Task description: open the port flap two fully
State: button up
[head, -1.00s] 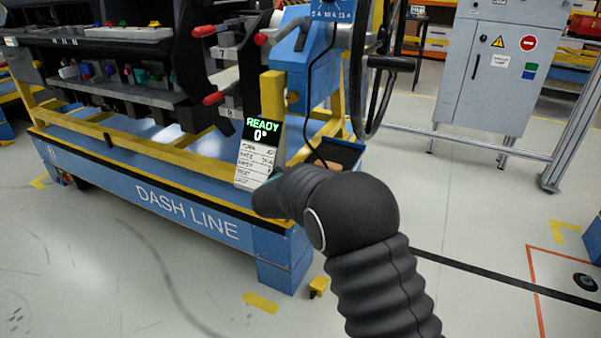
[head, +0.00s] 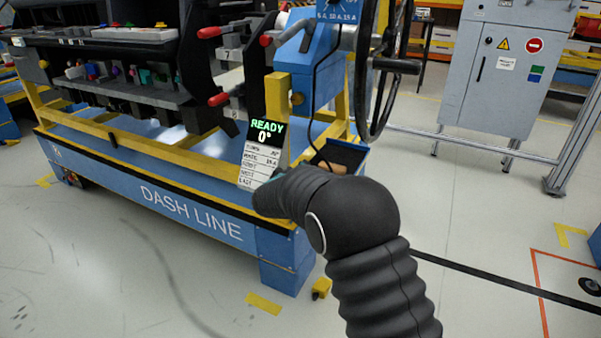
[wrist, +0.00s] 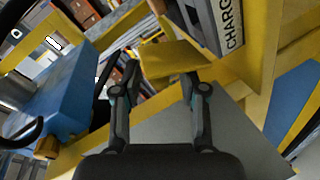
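In the wrist view my gripper (wrist: 160,74) has its two dark fingers spread apart, with nothing clearly held between them. A yellow block-like part (wrist: 172,58) lies just beyond the fingertips; I cannot tell whether they touch it. A grey panel with black lettering "CHARG" (wrist: 228,25) stands at the top right, beyond the right finger. I cannot clearly pick out port flap two or its angle. In the head view a display (head: 264,132) reads "READY 0°". My black arm hides most of the gripper there, low at the right end of the dashboard stand.
The blue and yellow "DASH LINE" stand (head: 190,213) carries the dashboard module (head: 110,60). A steering wheel (head: 372,90) and blue column (head: 322,60) rise above my arm. A grey cabinet (head: 508,70) stands at the back right. Floor to the right is mostly clear.

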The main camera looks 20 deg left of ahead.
jog(key=shift+s, duration=0.1)
jog(key=v, duration=1.1)
jog(key=shift+s+r, duration=0.15)
jog(key=shift+s, duration=0.25)
